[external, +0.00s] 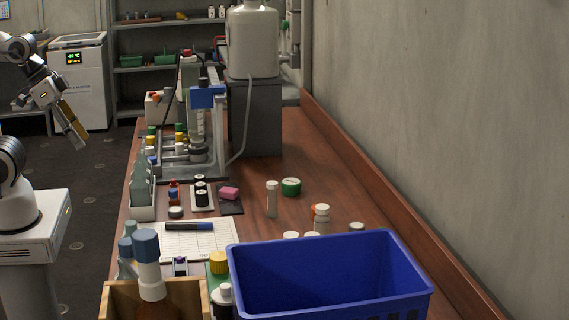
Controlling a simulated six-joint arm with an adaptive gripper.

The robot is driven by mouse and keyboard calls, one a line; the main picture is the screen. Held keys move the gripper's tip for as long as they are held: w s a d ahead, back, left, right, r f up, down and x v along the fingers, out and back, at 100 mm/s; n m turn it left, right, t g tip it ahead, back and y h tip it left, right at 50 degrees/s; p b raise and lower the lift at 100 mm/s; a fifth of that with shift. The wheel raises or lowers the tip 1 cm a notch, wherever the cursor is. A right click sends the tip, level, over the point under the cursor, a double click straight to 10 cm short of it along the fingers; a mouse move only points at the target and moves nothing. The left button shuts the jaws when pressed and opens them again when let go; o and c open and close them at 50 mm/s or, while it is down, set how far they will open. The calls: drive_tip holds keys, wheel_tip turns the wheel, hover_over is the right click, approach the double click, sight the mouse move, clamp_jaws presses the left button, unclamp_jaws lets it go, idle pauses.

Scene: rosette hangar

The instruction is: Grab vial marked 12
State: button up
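No number 12 is readable on any vial in the external view, so I cannot tell which vial is marked 12. Several small capped vials (179,138) with green, yellow, white and blue caps stand near the metal stand on the bench. Black-capped vials (200,190) stand on a small white holder nearer the camera, with small red and blue vials (173,191) just left of them. My gripper (78,140) hangs in the air at the left, beyond the bench's left edge and apart from all vials. Its fingers are too small to judge their opening.
A blue crate (330,296) and a wooden box (118,300) with bottles fill the near end of the bench (290,135). A metal stand (222,140) and a large tank (252,42) rise behind. The wall bounds the right.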

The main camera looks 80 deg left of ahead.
sight(268, 195)
drive_tip(key=shift+w, duration=0.1)
drive_tip(key=w+d+f+t, duration=0.1)
drive_tip(key=w+d+t, duration=0.1)
drive_tip(key=w, duration=1.1)
drive_tip(key=w+d+f+t, duration=0.2)
drive_tip(key=w, duration=1.2)
drive_tip(key=shift+w+a+f+n+t+y, duration=0.45)
drive_tip(key=shift+w+f+t+y, duration=0.1)
drive_tip(key=shift+w+f, duration=2.05)
drive_tip(key=shift+w+a+f+n+t+y, duration=0.4)
drive_tip(key=shift+w+a+f+t+y, duration=0.15)
drive_tip(key=shift+w+f, duration=2.05)
drive_tip(key=shift+w+a+f+n+t+y, duration=0.45)
drive_tip(key=shift+w+f+t, duration=0.15)
drive_tip(key=shift+w+f, duration=1.95)
drive_tip(key=shift+w+r, duration=0.25)
drive_tip(key=shift+w, duration=0.05)
drive_tip(key=shift+x, duration=1.25)
